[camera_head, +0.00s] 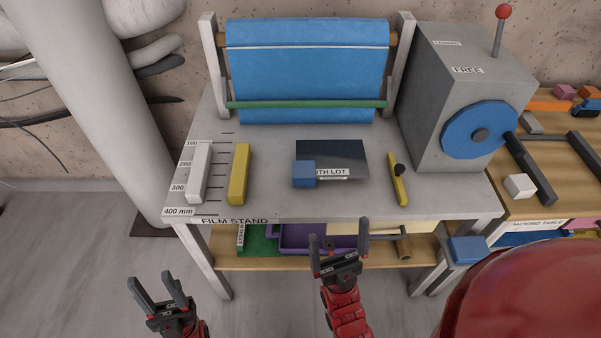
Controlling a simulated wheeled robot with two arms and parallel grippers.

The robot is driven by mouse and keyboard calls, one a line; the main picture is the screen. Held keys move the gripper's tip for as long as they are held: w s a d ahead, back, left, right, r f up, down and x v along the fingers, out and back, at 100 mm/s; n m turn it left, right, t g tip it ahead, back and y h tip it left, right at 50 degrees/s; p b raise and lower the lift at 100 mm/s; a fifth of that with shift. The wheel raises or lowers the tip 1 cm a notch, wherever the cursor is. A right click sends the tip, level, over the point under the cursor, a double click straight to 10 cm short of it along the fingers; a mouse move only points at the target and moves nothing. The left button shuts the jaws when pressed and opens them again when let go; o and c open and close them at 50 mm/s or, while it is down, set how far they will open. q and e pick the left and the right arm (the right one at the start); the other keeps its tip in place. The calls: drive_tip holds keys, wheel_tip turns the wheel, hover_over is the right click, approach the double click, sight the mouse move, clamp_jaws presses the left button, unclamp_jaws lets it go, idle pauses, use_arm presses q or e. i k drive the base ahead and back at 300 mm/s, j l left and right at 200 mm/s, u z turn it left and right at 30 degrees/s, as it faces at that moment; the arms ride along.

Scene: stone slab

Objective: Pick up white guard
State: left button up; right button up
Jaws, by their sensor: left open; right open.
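The white guard seems to be the white bar (199,173) lying on the left of the film stand's top (270,192), beside a printed millimetre scale. A similar yellow bar (239,174) lies just right of it. My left gripper (157,281) is open and empty, low in front of the stand and below the white bar. My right gripper (338,242) is open and empty in front of the stand's front edge, right of the middle. Neither gripper touches anything on the top.
A blue film roll (305,65) stands at the back. A grey machine (440,95) with a blue wheel (485,130) stands right. A thick pipe (115,90) rises left.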

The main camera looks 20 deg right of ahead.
sight(518, 186)
drive_tip(key=z, duration=2.05)
drive_tip(key=k, duration=0.05)
